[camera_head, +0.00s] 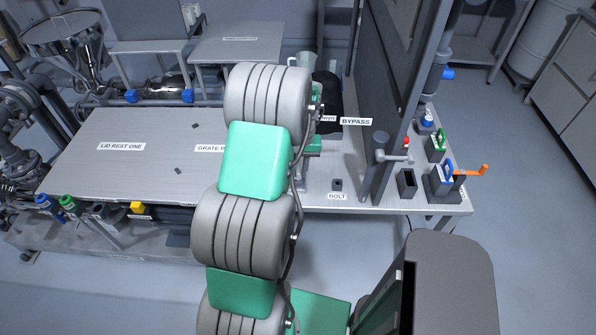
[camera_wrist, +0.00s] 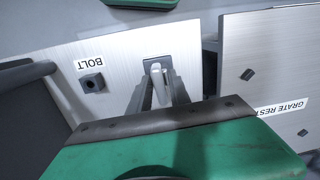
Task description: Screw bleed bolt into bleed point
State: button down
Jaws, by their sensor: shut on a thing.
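My gripper (camera_wrist: 158,82) shows in the wrist view, pointing down over the pale metal bench top. Its two grey fingers are shut around a small silver piece, which I take to be the bleed bolt (camera_wrist: 157,69); the fingers hide much of it. Left of the fingers stands a small dark square holder (camera_wrist: 92,83) beside the BOLT label, with a hole in its top and no bolt seen in it. The holder also shows in the head view (camera_head: 337,185). There my arm hides the gripper and bolt. I cannot pick out the bleed point.
A wide plate (camera_head: 130,135) labelled LID REST ONE and GRATE REST lies left of my arm. A tall grey panel (camera_head: 385,95) stands right of the holder.

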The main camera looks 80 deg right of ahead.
jog(key=shift+s, duration=0.1)
dwell(0.3)
jog(key=m, duration=0.6)
jog(key=shift+p, duration=0.3)
jog(key=m, duration=0.6)
jog(key=shift+f, duration=0.15)
jog(key=c, duration=1.1)
grip_release()
jog(key=shift+c, duration=0.2)
